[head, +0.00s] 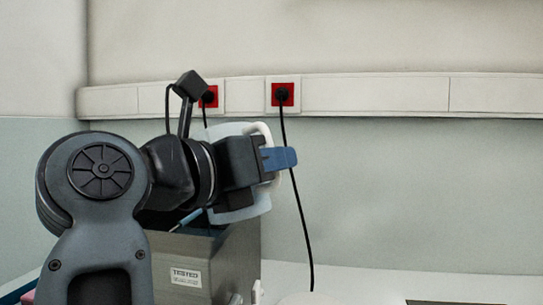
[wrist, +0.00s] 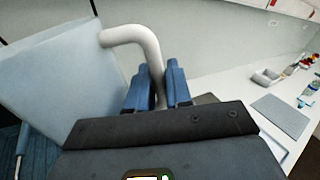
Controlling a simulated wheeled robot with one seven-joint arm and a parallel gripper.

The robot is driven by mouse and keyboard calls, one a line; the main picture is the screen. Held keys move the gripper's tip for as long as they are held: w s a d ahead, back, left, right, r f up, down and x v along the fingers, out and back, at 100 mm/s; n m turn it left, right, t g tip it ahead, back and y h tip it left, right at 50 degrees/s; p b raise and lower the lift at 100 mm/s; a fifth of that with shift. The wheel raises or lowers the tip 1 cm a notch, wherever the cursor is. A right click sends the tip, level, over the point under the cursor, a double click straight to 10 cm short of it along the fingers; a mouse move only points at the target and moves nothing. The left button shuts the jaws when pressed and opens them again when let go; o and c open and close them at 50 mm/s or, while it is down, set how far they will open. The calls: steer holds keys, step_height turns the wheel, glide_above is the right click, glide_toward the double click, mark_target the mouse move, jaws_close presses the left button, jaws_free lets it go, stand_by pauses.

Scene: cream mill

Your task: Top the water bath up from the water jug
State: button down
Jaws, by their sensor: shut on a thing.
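The water jug (head: 258,205) is pale blue and translucent with a white handle. My gripper (head: 280,158) is shut on that handle and holds the jug above the water bath, partly hiding it in the head view. The wrist view shows the jug (wrist: 62,75) large at the left, with its curved handle between the blue fingers of my gripper (wrist: 160,88). The jug looks tilted in the head view. The water bath (head: 238,262) is a grey box with a "TESTED" label, below the jug. My arm covers its left part. Its water level and any pouring stream cannot be seen.
A thin blue-and-white rod (head: 187,220) stands at the bath's top. A black cable (head: 297,200) hangs from the right red wall socket (head: 283,95). In the wrist view, a grey mat (wrist: 281,116) and several small items lie along the white bench (wrist: 225,85).

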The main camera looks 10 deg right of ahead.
mark_target(244, 125)
steer(key=shift+n+p, duration=1.3)
steer(key=shift+p, duration=0.95)
steer(key=shift+w+a+r+n+p, duration=0.3)
steer(key=shift+n+p, duration=0.4)
steer(key=shift+p, duration=0.7)
steer(key=shift+w+d+r+n+p, duration=0.1)
steer(key=shift+r+n+p, duration=0.45)
steer(key=shift+p, duration=0.85)
steer(key=shift+w+a+r+n+p, duration=0.2)
steer(key=shift+w+a+n+p, duration=0.1)
steer(key=shift+n+p, duration=0.5)
steer(key=shift+a+r+p, duration=0.1)
steer(key=shift+r+p, duration=0.1)
steer(key=shift+p, duration=0.25)
steer(key=shift+w+a+r+n+p, duration=0.4)
steer(key=shift+r+n+p, duration=0.35)
steer(key=shift+p, duration=0.65)
steer(key=shift+f, duration=0.15)
steer(key=shift+w+a+r+n, duration=0.75)
steer(key=shift+w+r+n, duration=0.25)
steer(key=shift+n, duration=0.3)
steer(key=shift+r, duration=0.1)
